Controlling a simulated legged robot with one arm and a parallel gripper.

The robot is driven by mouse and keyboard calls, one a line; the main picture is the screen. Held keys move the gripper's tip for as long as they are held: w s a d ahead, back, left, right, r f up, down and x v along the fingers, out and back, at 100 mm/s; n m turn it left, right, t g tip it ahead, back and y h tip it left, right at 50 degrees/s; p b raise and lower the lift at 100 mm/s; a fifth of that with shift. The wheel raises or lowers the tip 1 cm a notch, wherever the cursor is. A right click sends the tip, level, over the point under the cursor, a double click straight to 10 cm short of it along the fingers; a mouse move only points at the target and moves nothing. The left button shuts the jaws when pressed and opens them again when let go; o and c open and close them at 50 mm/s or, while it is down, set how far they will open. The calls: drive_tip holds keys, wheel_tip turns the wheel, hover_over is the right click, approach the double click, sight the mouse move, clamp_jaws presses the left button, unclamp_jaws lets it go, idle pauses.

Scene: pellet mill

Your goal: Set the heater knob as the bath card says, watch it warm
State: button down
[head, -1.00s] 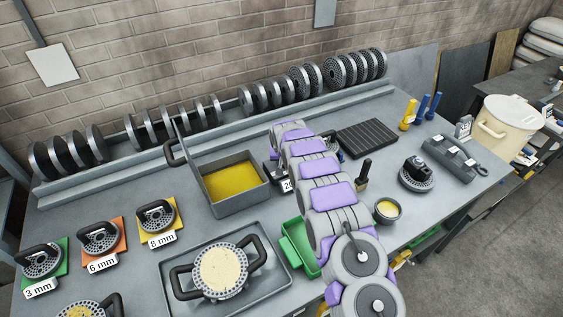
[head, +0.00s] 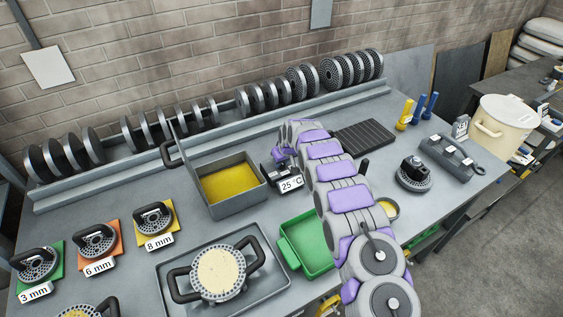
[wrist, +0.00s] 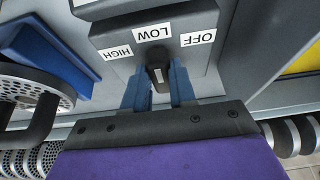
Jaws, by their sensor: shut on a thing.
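The heater box (wrist: 165,30) fills the top of the wrist view, with labels HIGH, LOW and OFF around its black knob (wrist: 157,72). My gripper (wrist: 158,86) is shut on the knob, a blue finger on each side. The knob's white mark lines up roughly with LOW. In the head view the oil bath (head: 231,184) is an open grey tub of yellow liquid, left of my gripper (head: 283,160). A display (head: 291,185) beside it reads 25 °C. My arm partly hides the heater in the head view. I cannot make out a readable bath card.
A green tray (head: 307,245) and a grey tray (head: 265,278) holding a handled die lie in front. Die plates on coloured cards marked 3, 6 and 8 mm sit at left. A rack of discs (head: 230,110) runs along the back. A black ridged mat (head: 364,138) lies right of my arm.

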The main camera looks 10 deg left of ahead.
drive_tip(key=c, duration=0.9)
unclamp_jaws()
drive_tip(key=shift+r, duration=0.1)
drive_tip(key=shift+b+v, duration=0.85)
drive_tip(key=shift+v, duration=7.65)
drive_tip(key=shift+a, duration=0.15)
